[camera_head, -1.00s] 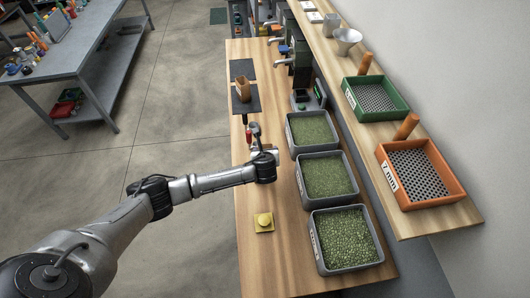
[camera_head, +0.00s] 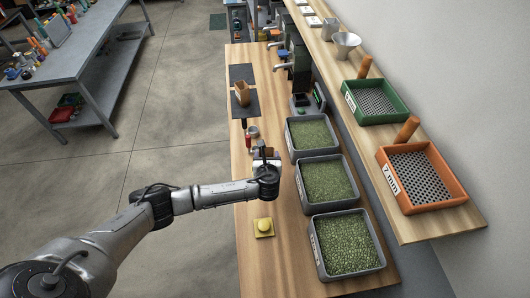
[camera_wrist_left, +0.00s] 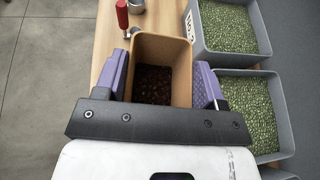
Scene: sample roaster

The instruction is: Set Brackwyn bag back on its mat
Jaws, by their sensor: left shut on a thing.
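My left gripper (camera_head: 264,160) is over the wooden bench, left of the green-bean trays. It is shut on an open-topped brown bag (camera_wrist_left: 162,48) with dark roasted beans inside, its purple pads on either side of it. The bag's label cannot be seen, so I cannot tell its name. In the head view the bag is mostly hidden by the gripper. A dark mat (camera_head: 241,72) at the far left of the bench is bare. A second dark mat (camera_head: 238,112), nearer, carries another brown bag (camera_head: 242,93). My right gripper is not in view.
Grey trays of green beans (camera_head: 326,182) line the bench's right side. A red-handled tool (camera_head: 252,132) stands beyond my gripper, also in the wrist view (camera_wrist_left: 122,14). A yellow button (camera_head: 263,227) is nearer me. Green (camera_head: 376,101) and orange (camera_head: 421,174) sieves sit on the raised shelf.

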